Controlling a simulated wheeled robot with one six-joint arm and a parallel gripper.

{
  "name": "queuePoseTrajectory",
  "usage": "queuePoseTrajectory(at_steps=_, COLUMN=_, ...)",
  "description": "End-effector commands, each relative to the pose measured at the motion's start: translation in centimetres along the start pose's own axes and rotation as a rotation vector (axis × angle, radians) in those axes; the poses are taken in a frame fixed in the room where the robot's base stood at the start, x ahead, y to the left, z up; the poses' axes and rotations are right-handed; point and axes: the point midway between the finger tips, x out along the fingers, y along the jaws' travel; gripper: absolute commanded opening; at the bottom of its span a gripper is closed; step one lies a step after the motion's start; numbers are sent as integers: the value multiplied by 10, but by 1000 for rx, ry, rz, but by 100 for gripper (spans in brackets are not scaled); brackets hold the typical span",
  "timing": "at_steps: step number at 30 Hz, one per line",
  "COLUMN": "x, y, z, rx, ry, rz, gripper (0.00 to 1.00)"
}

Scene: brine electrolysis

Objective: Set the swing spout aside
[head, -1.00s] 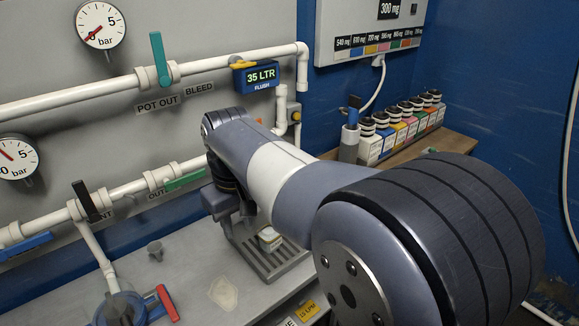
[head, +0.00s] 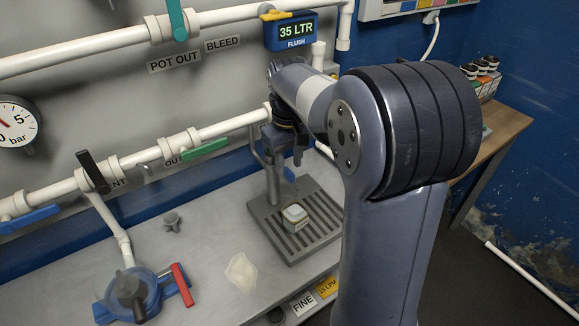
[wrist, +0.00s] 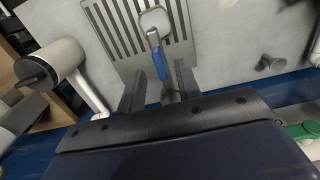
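The swing spout (wrist: 159,60) shows in the wrist view as a thin tube with a blue sleeve, its end over a small white jar (wrist: 155,20). In the head view the jar (head: 295,216) stands on a slotted drain tray (head: 322,238), and the spout is mostly hidden behind my gripper. My gripper (wrist: 158,76) is open, its two fingers on either side of the spout in the picture, with visible gaps. Whether the fingers are level with it in depth I cannot tell. My gripper (head: 291,150) hangs near the back of the tray in the head view.
White pipes with valves run along the wall, including a green-handled valve (head: 204,149) left of my gripper. A small grey cup (head: 171,221), a pale patch (head: 241,270) and a blue pump-like unit (head: 135,296) are on the bench. Bottles (head: 483,72) stand at the right.

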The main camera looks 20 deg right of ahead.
Motion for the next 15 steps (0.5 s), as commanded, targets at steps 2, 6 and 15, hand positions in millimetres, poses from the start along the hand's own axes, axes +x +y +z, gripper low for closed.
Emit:
queuePoseTrajectory(at_steps=2, x=11, y=0, z=0, rx=0, ry=-2, rz=-1, gripper=33)
queuePoseTrajectory(at_steps=6, x=21, y=0, z=0, rx=0, ry=0, rz=0, gripper=33)
queuePoseTrajectory(at_steps=15, x=24, y=0, z=0, rx=0, ry=0, rz=0, gripper=33)
